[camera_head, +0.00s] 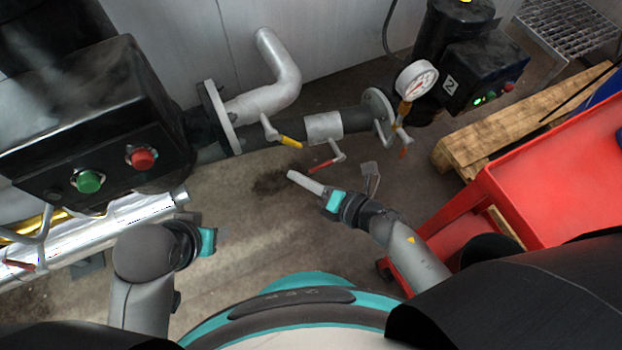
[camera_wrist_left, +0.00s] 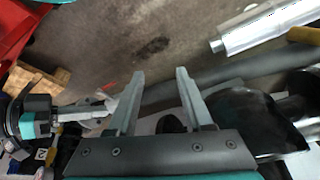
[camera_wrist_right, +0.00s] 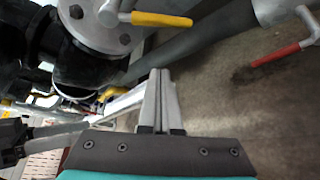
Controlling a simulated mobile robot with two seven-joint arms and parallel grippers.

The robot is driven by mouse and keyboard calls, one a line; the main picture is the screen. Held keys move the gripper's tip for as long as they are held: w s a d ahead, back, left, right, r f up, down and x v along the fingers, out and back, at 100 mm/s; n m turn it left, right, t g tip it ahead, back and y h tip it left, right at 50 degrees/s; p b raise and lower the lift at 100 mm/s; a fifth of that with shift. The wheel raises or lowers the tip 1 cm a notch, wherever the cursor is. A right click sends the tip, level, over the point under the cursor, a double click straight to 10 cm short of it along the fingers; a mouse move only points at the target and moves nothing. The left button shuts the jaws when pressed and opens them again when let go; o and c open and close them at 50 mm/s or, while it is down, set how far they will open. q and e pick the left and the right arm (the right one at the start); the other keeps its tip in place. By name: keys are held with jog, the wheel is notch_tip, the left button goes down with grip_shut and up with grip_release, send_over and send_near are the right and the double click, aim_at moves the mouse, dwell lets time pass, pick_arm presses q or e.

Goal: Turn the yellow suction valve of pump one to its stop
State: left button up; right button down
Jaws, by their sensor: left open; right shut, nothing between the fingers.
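A valve with a yellow-tipped lever (camera_head: 290,142) sits on the pipework beside the left pump, below a grey elbow pipe. The lever points right and slightly toward me. In the right wrist view a yellow lever (camera_wrist_right: 160,19) lies above my fingertips, apart from them. My right gripper (camera_head: 292,175) is shut and empty, below the lever in the head view; its two fingers (camera_wrist_right: 158,74) lie together. My left gripper (camera_wrist_left: 161,73) is open and empty; in the head view its wrist shows at lower left, with the fingers hardly visible.
A red-handled valve (camera_head: 322,165) sits on the dark pipe (camera_head: 355,120), right of the yellow lever. The left pump's black box (camera_head: 110,145) has green and red buttons. A gauge (camera_head: 416,80) stands near the pump marked 2. A red cart (camera_head: 555,180) is at right.

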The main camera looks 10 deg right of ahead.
aim_at(286, 141)
pick_arm(q)
jog(key=shift+s+r+b, duration=0.1)
jog(key=shift+r+b, duration=0.25)
jog(key=shift+r, duration=0.8)
pick_arm(e)
jog(key=shift+w+a+r, duration=0.1)
jog(key=shift+w+a, duration=0.05)
jog(key=shift+w, duration=0.75)
jog(key=shift+w+a+r, duration=0.1)
jog(key=shift+w+r, duration=0.05)
jog(key=shift+w, duration=0.8)
jog(key=shift+w+a+r, duration=0.1)
jog(key=shift+w+a, duration=0.05)
jog(key=shift+w, duration=0.75)
